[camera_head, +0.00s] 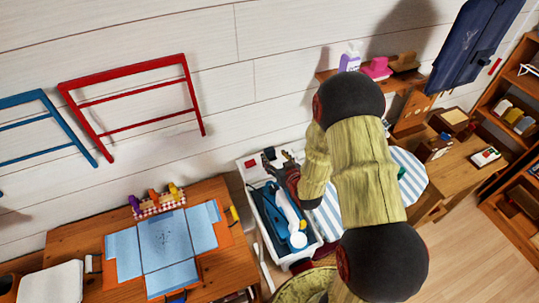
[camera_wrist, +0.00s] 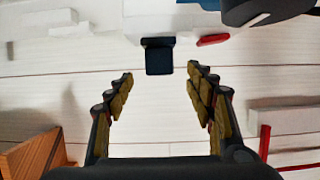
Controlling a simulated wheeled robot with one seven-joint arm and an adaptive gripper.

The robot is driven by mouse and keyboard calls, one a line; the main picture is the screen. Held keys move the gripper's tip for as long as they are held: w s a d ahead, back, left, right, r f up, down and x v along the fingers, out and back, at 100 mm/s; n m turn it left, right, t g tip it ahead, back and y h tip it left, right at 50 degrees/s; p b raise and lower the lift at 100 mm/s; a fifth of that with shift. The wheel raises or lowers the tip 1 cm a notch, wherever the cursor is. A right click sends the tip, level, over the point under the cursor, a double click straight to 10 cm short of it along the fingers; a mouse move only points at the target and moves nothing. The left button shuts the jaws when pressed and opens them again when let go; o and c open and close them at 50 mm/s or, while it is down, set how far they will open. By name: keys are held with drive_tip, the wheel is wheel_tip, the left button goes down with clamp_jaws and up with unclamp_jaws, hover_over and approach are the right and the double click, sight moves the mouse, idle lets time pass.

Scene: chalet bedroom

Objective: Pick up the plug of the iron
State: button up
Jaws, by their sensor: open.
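The blue and white iron (camera_head: 270,208) lies in a white tray (camera_head: 262,243) beside the wall. Part of a dark blue body, likely the iron, shows at the top right of the wrist view (camera_wrist: 262,11). A small dark block (camera_wrist: 159,58), possibly the plug, joins a white piece above the gap between my fingers; I cannot be sure what it is. My gripper (camera_head: 274,163) is over the back of the tray. In the wrist view my gripper (camera_wrist: 159,88) is open, with nothing between its fingers. My arm hides part of the tray's right side.
A wooden table (camera_head: 215,190) with blue sheets (camera_head: 162,240) stands left of the tray. A blue-and-white striped board (camera_head: 410,180) is on the right, partly behind my arm. A red wall rack (camera_head: 130,95) hangs at left. A small red piece (camera_wrist: 213,40) lies near the dark block.

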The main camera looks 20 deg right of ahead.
sight(271, 152)
drive_tip(key=shift+x, duration=3.2)
drive_tip(key=shift+r, duration=0.15)
drive_tip(key=shift+c, duration=1)
drive_tip(key=c, duration=1.1)
